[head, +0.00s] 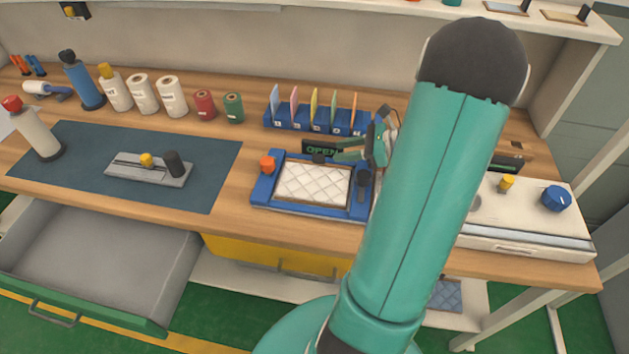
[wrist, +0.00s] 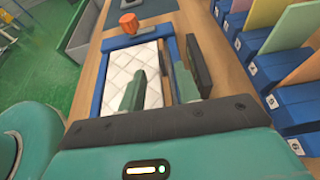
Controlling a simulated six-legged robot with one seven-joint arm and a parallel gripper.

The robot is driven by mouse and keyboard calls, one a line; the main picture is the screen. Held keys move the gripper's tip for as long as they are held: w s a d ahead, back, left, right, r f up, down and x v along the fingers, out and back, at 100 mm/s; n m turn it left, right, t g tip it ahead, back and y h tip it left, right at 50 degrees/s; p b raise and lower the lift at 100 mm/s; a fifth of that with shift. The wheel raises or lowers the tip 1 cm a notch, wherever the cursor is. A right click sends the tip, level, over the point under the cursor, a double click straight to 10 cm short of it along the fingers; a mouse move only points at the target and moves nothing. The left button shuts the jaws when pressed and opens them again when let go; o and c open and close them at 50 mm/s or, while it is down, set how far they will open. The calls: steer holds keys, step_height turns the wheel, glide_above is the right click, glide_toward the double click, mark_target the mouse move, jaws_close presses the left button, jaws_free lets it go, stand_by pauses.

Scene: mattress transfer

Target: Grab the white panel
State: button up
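The white panel (head: 313,184) is a quilted, diamond-patterned slab lying flat in a blue frame (head: 262,190) on the wooden bench. It also shows in the wrist view (wrist: 118,66), partly hidden by one finger. My gripper (head: 338,151) is at the frame's back right side in the head view, near the dark OPEN sign. In the wrist view my gripper (wrist: 160,70) has its two green fingers apart, one over the panel and the other beyond its edge. Nothing is held between them. I cannot tell the fingers' height above the panel.
An orange knob (head: 267,164) stands on the frame's left and a dark clamp (head: 363,180) on its right. A blue rack (head: 290,122) of coloured cards stands behind. A white device (head: 520,215) is right. An open drawer (head: 100,260) juts out at front left.

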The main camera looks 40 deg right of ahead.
mark_target(327, 164)
steer(key=x, duration=0.5)
steer(key=shift+f, duration=0.1)
jaws_close()
